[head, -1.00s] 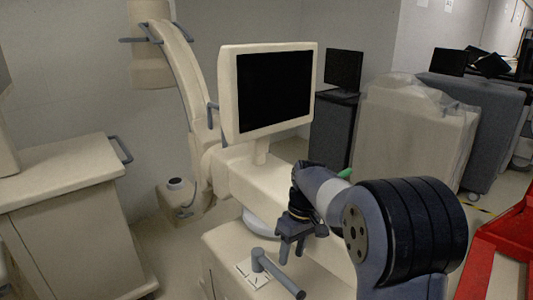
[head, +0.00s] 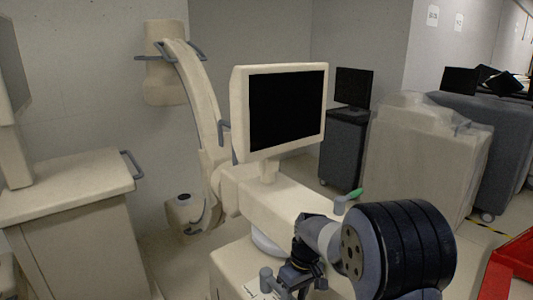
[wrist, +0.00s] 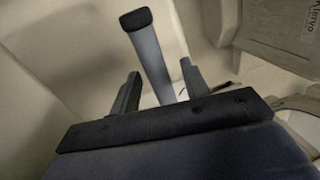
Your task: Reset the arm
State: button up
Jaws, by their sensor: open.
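My gripper (head: 300,288) is low in the head view, over the front part of the beige cart, with its jaws open. In the wrist view, its two fingers (wrist: 160,90) stand apart, one on each side of a grey lever with a black end (wrist: 150,58). I cannot tell whether either finger touches it. In the head view, the grey lever's post (head: 266,274) shows just left of my gripper; the rest of the lever is hidden or cut off.
The beige C-arm machine with a monitor (head: 287,108) stands behind my gripper. A beige cabinet (head: 75,190) is at left. Covered carts (head: 425,155) and a dark cart (head: 343,150) stand behind. A red object (head: 517,258) is at right. Some floor shows between them.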

jog(key=shift+w+d, duration=0.1)
jog(key=shift+d, duration=0.05)
jog(key=shift+w+d+r, duration=0.1)
jog(key=shift+w+r, duration=0.05)
jog(key=shift+r, duration=0.15)
notch_tip(320, 180, up, 10)
jog(key=w+d+r, duration=0.1)
jog(key=d, duration=0.1)
jog(key=f, duration=0.3)
jog(key=a+f, duration=0.1)
jog(key=f, duration=0.3)
jog(key=s+a+f, duration=0.1)
jog(key=f, duration=0.3)
jog(key=shift+s+f, duration=0.1)
jog(key=shift+s+a+f, duration=0.1)
jog(key=shift+a+f, duration=0.15)
jog(key=shift+s+a+m, duration=0.3)
jog(key=shift+a+m, duration=0.05)
jog(key=shift+m, duration=0.15)
jog(key=shift+r, duration=0.1)
